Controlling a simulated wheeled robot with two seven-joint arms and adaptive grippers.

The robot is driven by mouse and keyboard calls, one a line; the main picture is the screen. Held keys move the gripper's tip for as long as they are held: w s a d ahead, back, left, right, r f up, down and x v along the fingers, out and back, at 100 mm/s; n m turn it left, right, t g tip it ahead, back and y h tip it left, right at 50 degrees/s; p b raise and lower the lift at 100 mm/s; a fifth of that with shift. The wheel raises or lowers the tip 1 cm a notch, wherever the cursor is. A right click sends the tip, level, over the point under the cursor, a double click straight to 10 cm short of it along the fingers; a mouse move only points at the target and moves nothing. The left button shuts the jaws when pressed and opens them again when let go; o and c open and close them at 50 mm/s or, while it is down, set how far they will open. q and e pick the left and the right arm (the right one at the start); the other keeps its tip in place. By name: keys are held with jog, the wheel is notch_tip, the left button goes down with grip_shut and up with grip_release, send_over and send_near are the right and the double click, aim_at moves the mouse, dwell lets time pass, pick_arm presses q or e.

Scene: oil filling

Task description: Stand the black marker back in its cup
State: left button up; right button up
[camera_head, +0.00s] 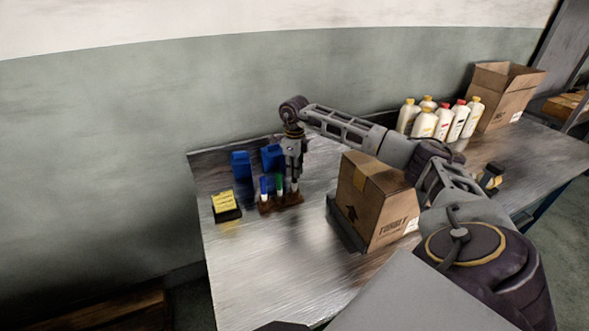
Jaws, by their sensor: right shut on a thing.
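My right gripper (291,174) points down over the right part of a brown marker holder (282,205) near the left end of the table. It is shut on a thin thing that looks like the black marker, mostly hidden by the fingers; its lower end is close above or in the holder, I cannot tell which. A blue marker (264,187) and a green marker (279,185) stand upright in the holder, left of the gripper. My left gripper is not in view.
Blue containers (241,165) stand behind the holder, and a black box with yellow notes (226,205) is left of it. A cardboard box (374,202) stands to the right under my right arm. Several white bottles (424,124) and an open carton (504,95) are farther right. The table front (262,262) is clear.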

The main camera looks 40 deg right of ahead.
jog(key=o, duration=0.9)
jog(key=shift+c, duration=0.2)
notch_tip(320, 180, up, 12)
dwell(0.4)
jog(key=shift+a, duration=0.1)
dwell(0.9)
